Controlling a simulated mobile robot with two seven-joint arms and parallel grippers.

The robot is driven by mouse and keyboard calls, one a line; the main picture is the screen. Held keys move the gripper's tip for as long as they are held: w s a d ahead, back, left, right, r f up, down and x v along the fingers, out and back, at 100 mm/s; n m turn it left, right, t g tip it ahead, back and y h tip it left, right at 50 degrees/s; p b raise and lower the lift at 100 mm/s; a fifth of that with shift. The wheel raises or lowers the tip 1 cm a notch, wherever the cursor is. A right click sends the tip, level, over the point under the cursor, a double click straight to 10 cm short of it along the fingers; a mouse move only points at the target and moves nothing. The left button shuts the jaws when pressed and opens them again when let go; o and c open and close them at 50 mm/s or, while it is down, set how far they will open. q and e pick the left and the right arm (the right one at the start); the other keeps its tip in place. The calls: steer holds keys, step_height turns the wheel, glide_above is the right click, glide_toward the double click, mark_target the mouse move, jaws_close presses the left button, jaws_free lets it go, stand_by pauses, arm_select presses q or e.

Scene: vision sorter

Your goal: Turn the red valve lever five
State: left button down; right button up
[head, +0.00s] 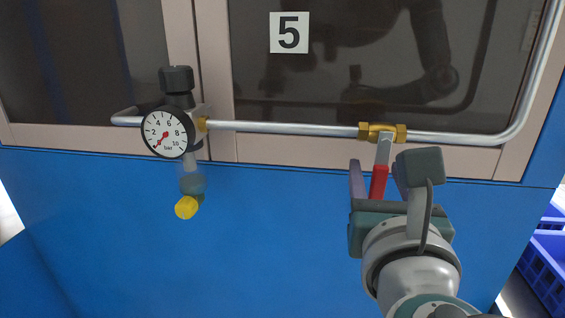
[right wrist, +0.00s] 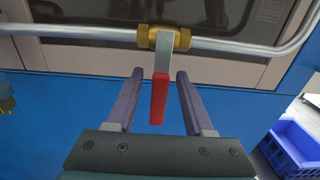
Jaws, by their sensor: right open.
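The red valve lever (head: 379,182) hangs down from a brass valve (head: 382,132) on a metal pipe, below and right of the label "5" (head: 289,33). It also shows in the right wrist view (right wrist: 158,98), pointing straight down from the valve (right wrist: 163,38). My right gripper (head: 379,172) is open, with a finger on each side of the lever. In the right wrist view its fingertips (right wrist: 159,75) stand apart from the lever, with a gap on both sides. My left gripper is not in view.
A pressure gauge (head: 167,133) with a black knob (head: 177,80) and a yellow cap (head: 187,207) sits left on the same pipe (head: 285,127). Behind are a blue panel (head: 270,230) and dark windows. Blue crates (head: 546,262) stand at the lower right.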

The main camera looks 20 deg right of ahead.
steer(key=shift+x, duration=1.25)
jaws_close()
stand_by(0.5)
